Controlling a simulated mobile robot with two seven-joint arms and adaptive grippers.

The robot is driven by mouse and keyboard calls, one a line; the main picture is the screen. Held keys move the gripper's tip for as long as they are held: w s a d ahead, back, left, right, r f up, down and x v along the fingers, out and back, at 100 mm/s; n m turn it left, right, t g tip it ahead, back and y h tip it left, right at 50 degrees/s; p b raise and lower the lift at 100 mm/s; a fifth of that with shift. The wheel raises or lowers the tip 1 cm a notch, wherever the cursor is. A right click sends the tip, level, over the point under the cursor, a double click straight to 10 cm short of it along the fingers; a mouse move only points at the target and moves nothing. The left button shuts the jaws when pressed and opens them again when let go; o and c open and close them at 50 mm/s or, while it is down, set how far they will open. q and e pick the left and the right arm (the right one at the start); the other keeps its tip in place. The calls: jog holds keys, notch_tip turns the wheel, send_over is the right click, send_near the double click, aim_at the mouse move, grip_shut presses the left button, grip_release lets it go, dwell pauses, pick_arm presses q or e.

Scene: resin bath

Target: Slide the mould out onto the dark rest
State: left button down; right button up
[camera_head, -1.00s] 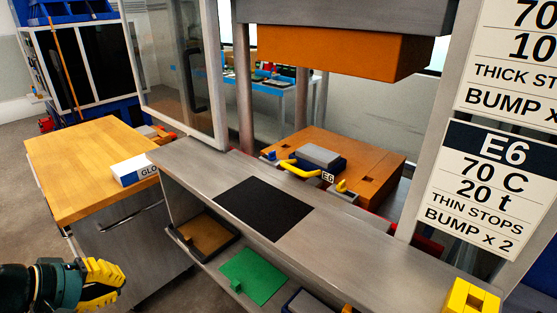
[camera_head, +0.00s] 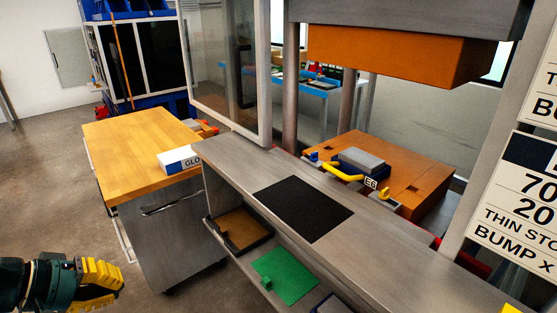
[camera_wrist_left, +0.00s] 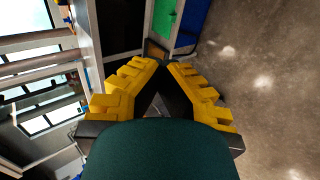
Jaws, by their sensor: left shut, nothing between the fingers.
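The mould (camera_head: 361,161) is a grey and blue block with yellow handles and an E6 tag. It sits on the orange lower platen (camera_head: 408,173) of the press, under the raised orange upper platen (camera_head: 395,55). The dark rest (camera_head: 303,208) is a bare black square on the grey metal shelf in front of the press. My left gripper (camera_head: 122,283) is at the lower left of the head view, shut and empty, well away from the mould. Its yellow fingers also show meeting at the tips in the left wrist view (camera_wrist_left: 163,66). My right gripper is not in view.
A wooden-topped cart (camera_head: 135,150) with a glove box (camera_head: 180,159) stands left of the shelf. A lower shelf holds a brown tray (camera_head: 243,228) and a green plate (camera_head: 285,275). A glass guard door (camera_head: 225,65) stands open left of the press. Floor at the left is clear.

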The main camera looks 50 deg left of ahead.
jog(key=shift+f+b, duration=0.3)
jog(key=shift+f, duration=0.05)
pick_arm(q)
jog(key=s, duration=0.5)
jog(key=shift+s+a, duration=0.25)
jog(key=shift+s, duration=0.1)
jog(key=c, duration=0.9)
grip_release()
jog(key=shift+o, duration=0.2)
jog(key=shift+r, duration=0.1)
pick_arm(e)
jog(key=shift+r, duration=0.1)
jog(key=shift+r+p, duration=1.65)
jog(key=shift+p, duration=0.1)
pick_arm(q)
jog(key=v, duration=0.8)
